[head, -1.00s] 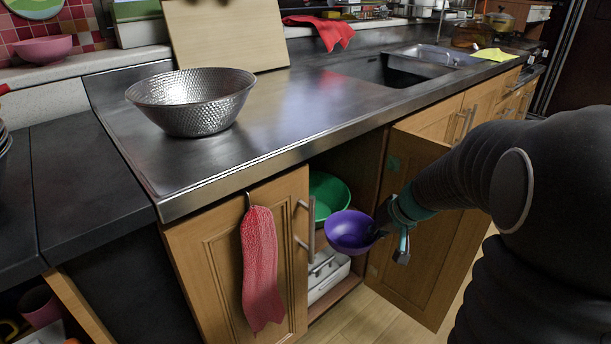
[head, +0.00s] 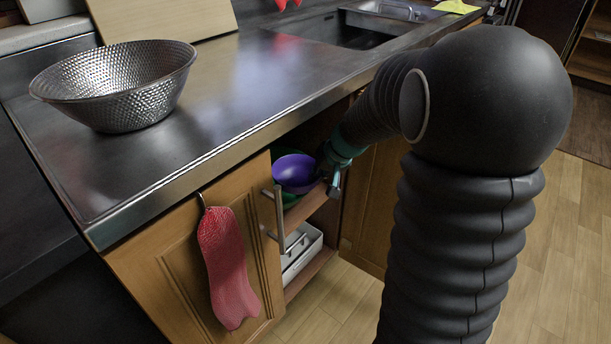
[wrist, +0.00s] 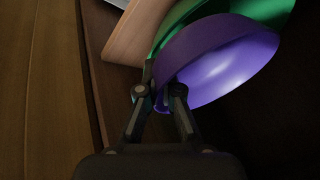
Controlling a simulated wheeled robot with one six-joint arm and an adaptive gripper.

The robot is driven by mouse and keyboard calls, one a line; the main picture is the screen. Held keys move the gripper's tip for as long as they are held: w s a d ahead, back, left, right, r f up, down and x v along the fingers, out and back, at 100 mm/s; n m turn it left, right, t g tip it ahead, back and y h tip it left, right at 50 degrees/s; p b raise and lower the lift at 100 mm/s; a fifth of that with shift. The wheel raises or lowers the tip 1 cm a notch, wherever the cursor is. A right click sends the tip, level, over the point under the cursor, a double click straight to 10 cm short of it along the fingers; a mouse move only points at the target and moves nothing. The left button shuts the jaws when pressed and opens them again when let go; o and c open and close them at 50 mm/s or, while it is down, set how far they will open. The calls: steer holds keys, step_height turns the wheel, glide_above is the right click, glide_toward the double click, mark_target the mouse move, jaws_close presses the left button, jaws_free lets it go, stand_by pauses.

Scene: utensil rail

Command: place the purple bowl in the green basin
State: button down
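The purple bowl (head: 296,173) is at the opening of the under-counter cabinet, held at its rim by my gripper (head: 327,170). In the wrist view the fingers of my gripper (wrist: 163,92) are closed about the near rim of the purple bowl (wrist: 225,62). The green basin (head: 290,200) stands on the cabinet's upper shelf and is mostly hidden behind the bowl. In the wrist view the green basin (wrist: 272,12) shows as a curved edge beyond the bowl. The bowl overlaps the basin in both views; I cannot tell whether they touch.
The cabinet's left door (head: 160,265) carries a red cloth (head: 228,268) and a bar handle (head: 279,220). A white container (head: 300,250) sits on the lower shelf. A hammered metal bowl (head: 120,85) stands on the metal counter (head: 225,110) above. The floor (head: 335,305) in front is clear.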

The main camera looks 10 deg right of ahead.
mark_target(307, 179)
steer(key=shift+w+a+f, duration=0.5)
steer(key=shift+w+f, duration=0.15)
steer(key=shift+w, duration=0.15)
steer(key=shift+w+a+f, duration=0.45)
steer(key=shift+w+f, duration=0.15)
steer(key=shift+w, duration=0.15)
steer(key=shift+f+b, duration=0.65)
steer(key=shift+b, duration=0.05)
steer(key=c, duration=1.6)
jaws_free()
steer(key=shift+r, duration=0.1)
